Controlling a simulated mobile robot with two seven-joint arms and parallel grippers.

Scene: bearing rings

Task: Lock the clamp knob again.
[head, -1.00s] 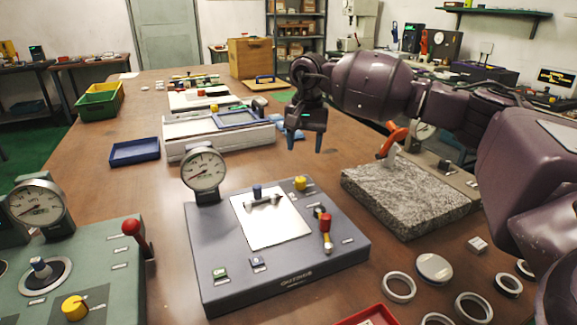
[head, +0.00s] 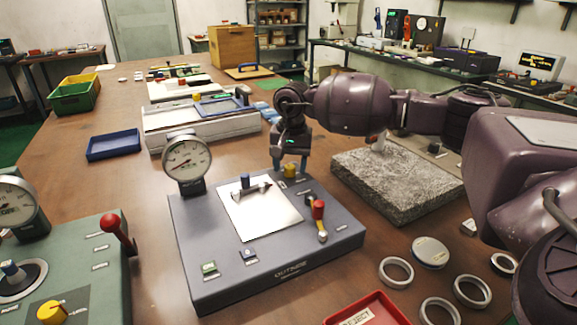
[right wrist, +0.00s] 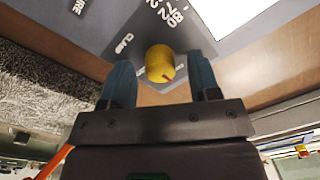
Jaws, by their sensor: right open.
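The yellow knob (head: 290,170) sits at the back right corner of the grey gauge station (head: 250,288). My right gripper (head: 291,165) is over it, pointing down, with open fingers. In the right wrist view the yellow knob (right wrist: 160,63) shows between the two blue fingers, with a small dark red mark on its top. A gap shows beside the knob, and I cannot tell if a finger touches it. The station also bears a dial gauge (head: 186,160), a bright plate (head: 262,216) and a red-topped lever (head: 318,209). My left gripper is out of view.
A granite block (head: 385,180) stands right of the station. Several metal rings (head: 397,271) and a red reject tray (head: 370,308) lie at the front right. A green station (head: 95,280) with a red-knobbed lever is at the left. A blue tray (head: 113,144) lies behind.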

